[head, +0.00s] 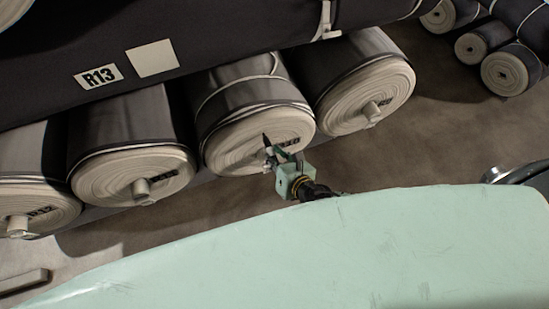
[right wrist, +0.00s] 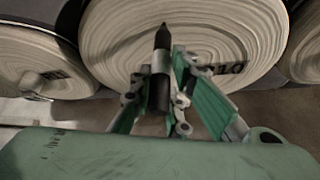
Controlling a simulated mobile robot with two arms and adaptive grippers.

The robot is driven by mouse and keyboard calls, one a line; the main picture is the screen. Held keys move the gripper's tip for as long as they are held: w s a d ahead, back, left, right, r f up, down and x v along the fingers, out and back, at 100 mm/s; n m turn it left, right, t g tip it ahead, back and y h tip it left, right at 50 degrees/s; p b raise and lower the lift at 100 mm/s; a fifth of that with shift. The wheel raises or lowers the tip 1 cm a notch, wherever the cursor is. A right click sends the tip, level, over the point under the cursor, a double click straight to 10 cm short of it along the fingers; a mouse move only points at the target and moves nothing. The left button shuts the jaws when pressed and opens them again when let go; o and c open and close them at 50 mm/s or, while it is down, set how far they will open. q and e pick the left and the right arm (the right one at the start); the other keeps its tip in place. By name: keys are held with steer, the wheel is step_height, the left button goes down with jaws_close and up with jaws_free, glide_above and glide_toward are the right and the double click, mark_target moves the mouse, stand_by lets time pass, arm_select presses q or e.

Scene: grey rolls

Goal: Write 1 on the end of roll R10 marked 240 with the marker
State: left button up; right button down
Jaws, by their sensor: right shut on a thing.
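The roll with a dark mark (head: 257,140) on its pale spiral end is the second from the right in the row; the mark is partly covered in the head view. In the right wrist view its end (right wrist: 225,35) fills the top middle, with a dark mark reading partly "10" at its lower right. My right gripper (head: 277,162) is in front of this end, shut on a dark marker (right wrist: 161,65). The marker points up with its tip over the roll end; I cannot tell whether it touches. No "240" is legible. My left gripper is not in view.
Neighbouring rolls stand left (head: 135,175) and right (head: 368,95), with cores sticking out. A large roll labelled R13 (head: 98,77) lies across the top. More rolls (head: 505,72) lie at the upper right. Bare floor (head: 440,135) shows at the right. A pale green body part of mine fills the bottom.

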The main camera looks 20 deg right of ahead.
steer(key=shift+f+b, duration=1.9)
steer(key=shift+f, duration=0.95)
stand_by(1.6)
stand_by(0.4)
steer(key=shift+s, duration=1.45)
steer(key=s+b, duration=0.1)
steer(key=s, duration=0.5)
steer(key=shift+d, duration=0.15)
stand_by(0.4)
